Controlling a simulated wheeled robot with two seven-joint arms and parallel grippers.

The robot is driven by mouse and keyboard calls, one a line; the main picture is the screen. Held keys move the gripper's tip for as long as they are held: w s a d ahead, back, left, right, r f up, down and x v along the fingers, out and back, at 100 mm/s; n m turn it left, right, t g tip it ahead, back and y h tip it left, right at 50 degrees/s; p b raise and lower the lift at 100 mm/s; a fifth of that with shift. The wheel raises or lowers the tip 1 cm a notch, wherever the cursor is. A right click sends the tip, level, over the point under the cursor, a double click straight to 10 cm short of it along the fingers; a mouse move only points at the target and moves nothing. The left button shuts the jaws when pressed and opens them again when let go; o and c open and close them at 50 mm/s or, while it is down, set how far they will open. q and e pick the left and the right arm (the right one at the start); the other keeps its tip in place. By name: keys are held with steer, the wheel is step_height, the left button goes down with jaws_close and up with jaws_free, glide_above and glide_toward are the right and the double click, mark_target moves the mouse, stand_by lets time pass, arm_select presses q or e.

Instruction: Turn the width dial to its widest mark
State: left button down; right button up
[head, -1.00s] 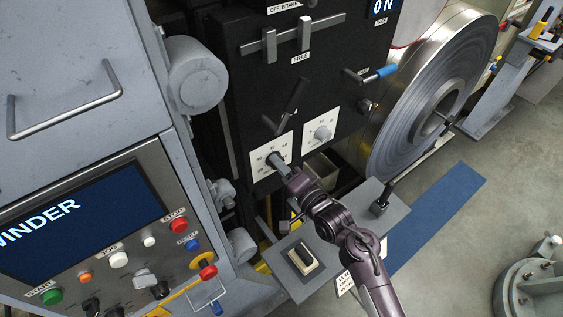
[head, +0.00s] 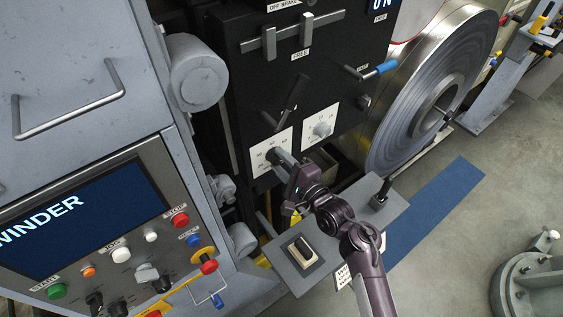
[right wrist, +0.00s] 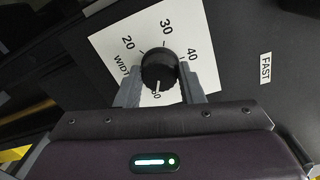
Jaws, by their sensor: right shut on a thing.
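The width dial is a black round knob (right wrist: 158,66) on a white plate (right wrist: 112,40) marked 20, 30, 40 and a partly hidden number at the bottom. Its white pointer line points down, towards that bottom number, whose first digit I cannot read surely. In the head view the plate (head: 262,160) is on the black machine front, and my gripper hides most of the knob. My right gripper (right wrist: 160,82) is shut on the knob, one finger on each side. My left gripper is not in view.
A black lever (head: 290,101) juts out above. A grey shelf (head: 330,246) with a black-and-cream block (head: 302,252) lies below my arm. The steel coil (head: 435,85) stands at the right.

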stand_by(0.4)
steer(key=o, duration=1)
steer(key=b+v, duration=0.2)
steer(key=v, duration=0.5)
steer(key=shift+s+d+b, duration=0.25)
steer(key=shift+d+b, duration=0.05)
